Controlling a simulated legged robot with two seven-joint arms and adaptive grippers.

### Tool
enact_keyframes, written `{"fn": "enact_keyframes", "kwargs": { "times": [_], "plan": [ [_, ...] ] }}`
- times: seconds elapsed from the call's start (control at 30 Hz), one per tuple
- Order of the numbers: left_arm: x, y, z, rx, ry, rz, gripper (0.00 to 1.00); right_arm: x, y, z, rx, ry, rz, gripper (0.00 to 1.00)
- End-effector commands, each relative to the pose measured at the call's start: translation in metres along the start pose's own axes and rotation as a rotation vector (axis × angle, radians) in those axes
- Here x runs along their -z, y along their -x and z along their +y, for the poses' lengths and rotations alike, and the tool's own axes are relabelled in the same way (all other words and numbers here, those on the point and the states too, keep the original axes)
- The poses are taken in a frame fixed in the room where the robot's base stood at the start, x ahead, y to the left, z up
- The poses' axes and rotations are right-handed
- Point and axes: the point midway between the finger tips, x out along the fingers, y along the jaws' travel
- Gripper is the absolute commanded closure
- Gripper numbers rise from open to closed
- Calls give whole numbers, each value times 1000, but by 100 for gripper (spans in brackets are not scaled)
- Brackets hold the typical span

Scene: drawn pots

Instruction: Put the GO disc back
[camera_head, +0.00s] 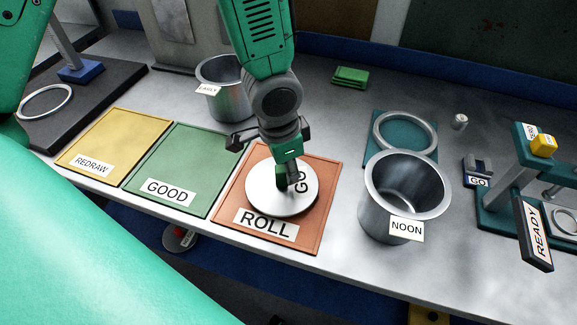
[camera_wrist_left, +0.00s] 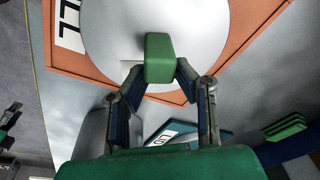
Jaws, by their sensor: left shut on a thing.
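The GO disc (camera_head: 262,203) is a round pale plate with a GO label and a green grip block (camera_wrist_left: 159,58) at its middle. It is over the orange ROLL mat (camera_head: 318,228); I cannot tell whether it touches the mat. My left gripper (camera_head: 287,178) comes down from above and is shut on the disc's green block, as its two fingers show in the left wrist view (camera_wrist_left: 160,78). A small dark blue slotted holder with a GO label (camera_head: 479,181) stands at the right, apart from the disc. My right gripper is not in view.
The NOON pot (camera_head: 375,215) stands right of the mat, with a ring on a teal pad (camera_head: 372,152) behind it. The EARLY pot (camera_head: 230,103) stands behind left. A teal READY stand (camera_head: 490,218) is at far right. The GOOD mat (camera_head: 188,160) and REDRAW mat (camera_head: 125,138) lie left.

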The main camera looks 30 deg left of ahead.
Motion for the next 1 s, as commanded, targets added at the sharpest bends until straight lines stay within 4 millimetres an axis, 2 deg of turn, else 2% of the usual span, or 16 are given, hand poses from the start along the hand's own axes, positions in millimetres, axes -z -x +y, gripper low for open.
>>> {"fn": "enact_keyframes", "kwargs": {
  "times": [0.1,0.13,0.17,0.57,0.67,1.0],
  "plan": [
    [-1,-3,0,-1,0,1,100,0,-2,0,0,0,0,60],
    [-1,-2,0,-1,0,0,65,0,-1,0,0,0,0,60],
    [-1,-2,0,-1,0,0,54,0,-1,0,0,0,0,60],
    [0,4,-1,-1,1,1,54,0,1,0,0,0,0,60],
    [0,17,-1,0,2,4,54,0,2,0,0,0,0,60],
    [1,89,-1,0,2,6,54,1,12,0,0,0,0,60]
  ]
}}
